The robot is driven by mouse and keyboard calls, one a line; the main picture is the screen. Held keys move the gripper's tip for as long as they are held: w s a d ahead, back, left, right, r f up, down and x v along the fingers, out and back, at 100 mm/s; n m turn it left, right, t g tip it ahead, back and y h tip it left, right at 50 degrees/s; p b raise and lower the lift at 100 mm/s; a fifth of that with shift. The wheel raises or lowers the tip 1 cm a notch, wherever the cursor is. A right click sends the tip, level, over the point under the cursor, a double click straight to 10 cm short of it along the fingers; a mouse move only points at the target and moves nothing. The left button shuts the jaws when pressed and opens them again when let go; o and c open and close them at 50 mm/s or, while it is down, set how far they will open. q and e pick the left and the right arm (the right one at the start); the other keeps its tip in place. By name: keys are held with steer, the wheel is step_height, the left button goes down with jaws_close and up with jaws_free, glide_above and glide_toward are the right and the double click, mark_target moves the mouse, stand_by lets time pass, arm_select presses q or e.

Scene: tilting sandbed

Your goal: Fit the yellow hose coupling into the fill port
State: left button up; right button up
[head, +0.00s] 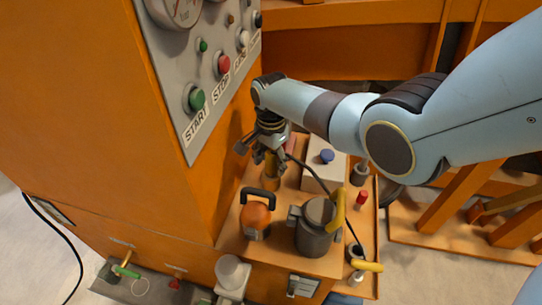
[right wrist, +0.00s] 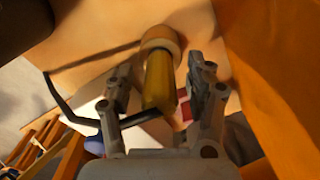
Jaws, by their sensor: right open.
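A yellow cylinder (right wrist: 159,82), apparently the hose coupling, stands with a tan collar (right wrist: 161,40) at its far end. In the head view it shows as a brownish-yellow upright piece (head: 271,172) on the orange bench. My right gripper (head: 262,152) is above it, pointing down. In the right wrist view the fingers of my right gripper (right wrist: 160,92) are open, one on each side of the cylinder, with gaps visible. I cannot tell for sure which fitting is the fill port. My left gripper is not in view.
An orange kettle-like item (head: 256,220) and a grey canister (head: 316,238) with a yellow handle stand in front. A pale box (head: 323,165) with a blue knob is to the right. A black cable (head: 308,172) crosses nearby. The button panel (head: 205,65) rises at left.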

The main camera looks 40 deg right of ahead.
step_height(320, 180, up, 12)
stand_by(0.5)
stand_by(0.4)
